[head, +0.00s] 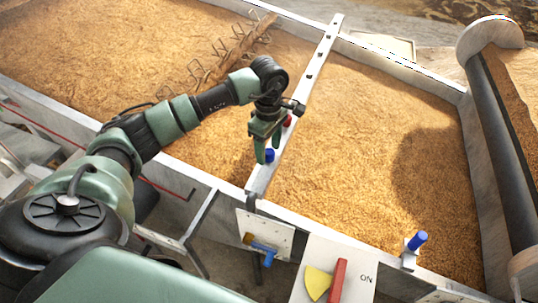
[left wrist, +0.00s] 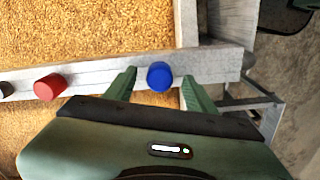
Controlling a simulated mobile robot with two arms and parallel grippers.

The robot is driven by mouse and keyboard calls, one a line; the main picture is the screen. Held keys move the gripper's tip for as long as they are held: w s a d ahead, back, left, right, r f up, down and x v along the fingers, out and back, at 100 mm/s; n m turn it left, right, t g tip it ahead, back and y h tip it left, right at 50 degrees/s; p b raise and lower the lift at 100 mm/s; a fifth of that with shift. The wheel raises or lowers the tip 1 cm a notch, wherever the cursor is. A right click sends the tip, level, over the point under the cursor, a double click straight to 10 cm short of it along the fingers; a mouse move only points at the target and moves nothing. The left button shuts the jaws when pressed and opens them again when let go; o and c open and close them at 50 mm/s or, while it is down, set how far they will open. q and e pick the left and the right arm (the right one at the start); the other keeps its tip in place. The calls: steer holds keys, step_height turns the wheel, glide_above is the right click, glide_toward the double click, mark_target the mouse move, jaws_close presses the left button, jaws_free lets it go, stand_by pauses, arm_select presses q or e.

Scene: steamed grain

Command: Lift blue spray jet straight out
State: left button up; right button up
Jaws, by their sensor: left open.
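A blue spray jet (head: 269,155) sits on the pale bar that crosses the grain bed, near the bar's front end. In the left wrist view the blue jet (left wrist: 159,76) shows as a round blue cap between my fingers. My left gripper (head: 264,147) is above the bar, pointing down and open. In the left wrist view its fingertips (left wrist: 159,74) lie on either side of the blue cap, with a gap on each side. My right gripper is not in view.
A red jet (left wrist: 50,87) and a dark one (left wrist: 6,89) sit along the same bar (head: 318,60). Another blue cylinder (head: 418,240) stands on a bracket at the front right. A panel with a red lever (head: 338,281) is at the front. A roller (head: 505,150) stands right.

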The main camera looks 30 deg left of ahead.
mark_target(269, 151)
arm_select(q)
jaws_close()
steer(key=shift+r, duration=0.1)
step_height(269, 151, up, 20)
stand_by(0.6)
